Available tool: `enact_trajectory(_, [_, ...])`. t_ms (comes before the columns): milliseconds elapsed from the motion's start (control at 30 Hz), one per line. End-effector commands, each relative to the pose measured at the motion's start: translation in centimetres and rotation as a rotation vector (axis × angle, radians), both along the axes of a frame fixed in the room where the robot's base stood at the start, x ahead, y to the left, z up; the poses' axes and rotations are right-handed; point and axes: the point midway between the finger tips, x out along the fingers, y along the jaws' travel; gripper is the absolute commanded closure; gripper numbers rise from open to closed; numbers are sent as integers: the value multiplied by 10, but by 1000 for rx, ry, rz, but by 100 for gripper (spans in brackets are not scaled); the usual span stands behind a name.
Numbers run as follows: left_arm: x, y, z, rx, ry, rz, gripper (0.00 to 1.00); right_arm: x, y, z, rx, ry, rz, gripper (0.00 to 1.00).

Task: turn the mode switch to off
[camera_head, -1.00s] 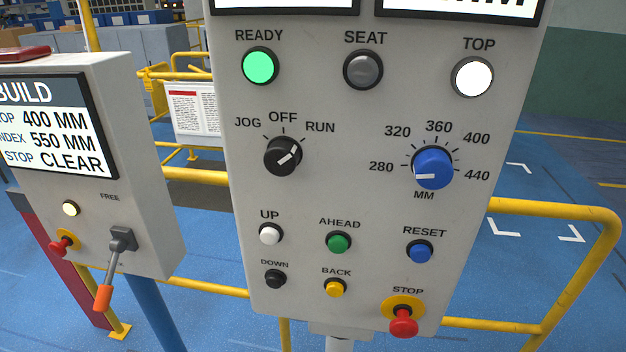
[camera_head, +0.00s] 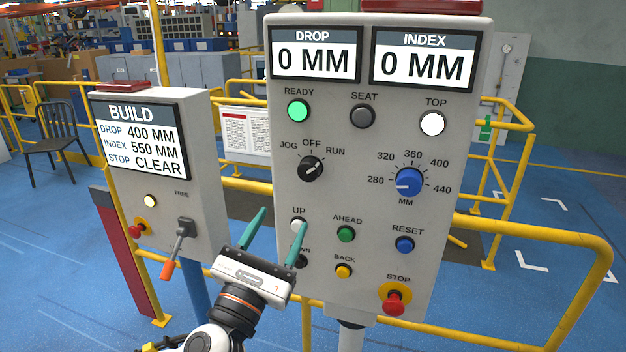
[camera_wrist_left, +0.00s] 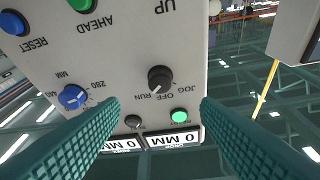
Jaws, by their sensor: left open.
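The mode switch (camera_head: 310,168) is a black round knob on the grey control panel (camera_head: 375,280), under the labels JOG, OFF and RUN. Its white mark points up and right, toward RUN. My left gripper (camera_head: 282,218) is open and empty, with its two teal fingers pointing up at the panel, below and left of the switch, near the UP button. In the left wrist view the panel is upside down, and the switch (camera_wrist_left: 160,79) shows between the fingers, apart from both. My right gripper is not in view.
A blue MM dial (camera_head: 409,182) sits right of the switch. UP (camera_head: 297,225), AHEAD (camera_head: 346,233) and the red STOP button (camera_head: 393,301) are below. The READY lamp (camera_head: 298,110) glows green. A BUILD box (camera_head: 195,200) with a lever (camera_head: 180,240) stands left. Yellow rails (camera_head: 540,235) run behind.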

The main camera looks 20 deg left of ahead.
Motion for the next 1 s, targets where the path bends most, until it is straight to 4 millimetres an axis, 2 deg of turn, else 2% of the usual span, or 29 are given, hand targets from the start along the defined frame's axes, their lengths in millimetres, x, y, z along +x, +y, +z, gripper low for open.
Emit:
enact_trajectory(200, [39,-4,20,-5,0,1,43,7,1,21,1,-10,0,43])
enact_trajectory(500, [87,-10,37,-6,2,-1,43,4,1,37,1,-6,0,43])
enact_trajectory(700, [100,-12,41,-6,4,-2,43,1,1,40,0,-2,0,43])
enact_trajectory(1000, [102,-12,40,-5,4,-2,44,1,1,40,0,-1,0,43])
